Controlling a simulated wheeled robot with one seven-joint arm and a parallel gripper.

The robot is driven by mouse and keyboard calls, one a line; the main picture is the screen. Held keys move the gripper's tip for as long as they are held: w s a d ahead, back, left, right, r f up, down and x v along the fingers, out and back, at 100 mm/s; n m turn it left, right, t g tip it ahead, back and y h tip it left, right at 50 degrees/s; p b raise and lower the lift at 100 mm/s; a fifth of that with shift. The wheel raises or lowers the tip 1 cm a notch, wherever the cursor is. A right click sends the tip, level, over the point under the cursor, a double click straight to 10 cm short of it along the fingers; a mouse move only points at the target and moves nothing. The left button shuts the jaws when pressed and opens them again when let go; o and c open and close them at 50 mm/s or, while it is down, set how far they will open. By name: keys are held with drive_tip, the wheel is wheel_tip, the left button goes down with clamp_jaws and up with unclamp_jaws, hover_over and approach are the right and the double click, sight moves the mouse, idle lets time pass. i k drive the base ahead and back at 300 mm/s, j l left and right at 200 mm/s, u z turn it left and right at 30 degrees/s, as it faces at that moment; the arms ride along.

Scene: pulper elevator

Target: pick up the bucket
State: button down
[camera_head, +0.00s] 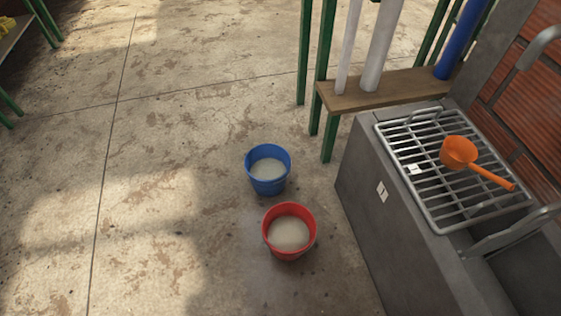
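Two buckets stand upright on the concrete floor, left of the grey block. The blue bucket (268,184) is farther back and holds something pale. The red bucket (290,253) is nearer, a little to the right, and also has pale contents. The two buckets are close together but apart. I cannot tell from the view which of them is the task's bucket. No handle shows clearly on either. My gripper is not in view.
A grey block (372,215) with a metal grate (440,190) stands at right, an orange scoop (459,153) on the grate. A wooden shelf (400,92) on green legs holds pipes behind it. The floor (150,180) left of the buckets is clear.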

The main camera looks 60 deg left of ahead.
sight(268, 166)
drive_tip(key=u, duration=2.4)
drive_tip(key=k, duration=0.4)
drive_tip(key=z, duration=0.45)
drive_tip(key=k+z, duration=0.15)
drive_tip(key=z, duration=0.7)
drive_tip(key=i+j, duration=0.15)
drive_tip(key=j, duration=0.25)
drive_tip(key=i+j, duration=0.1)
drive_tip(key=j, duration=0.3)
drive_tip(key=i+j, duration=0.15)
drive_tip(key=j, duration=0.25)
drive_tip(key=i+j+z, duration=0.1)
drive_tip(key=j, duration=0.3)
drive_tip(key=i+j, duration=0.15)
drive_tip(key=j, duration=0.25)
drive_tip(key=i+j, duration=0.1)
drive_tip(key=j, duration=0.35)
drive_tip(key=i+j, duration=0.15)
drive_tip(key=j, duration=0.25)
drive_tip(key=i+j, duration=0.1)
drive_tip(key=j, duration=0.3)
drive_tip(key=z, duration=0.05)
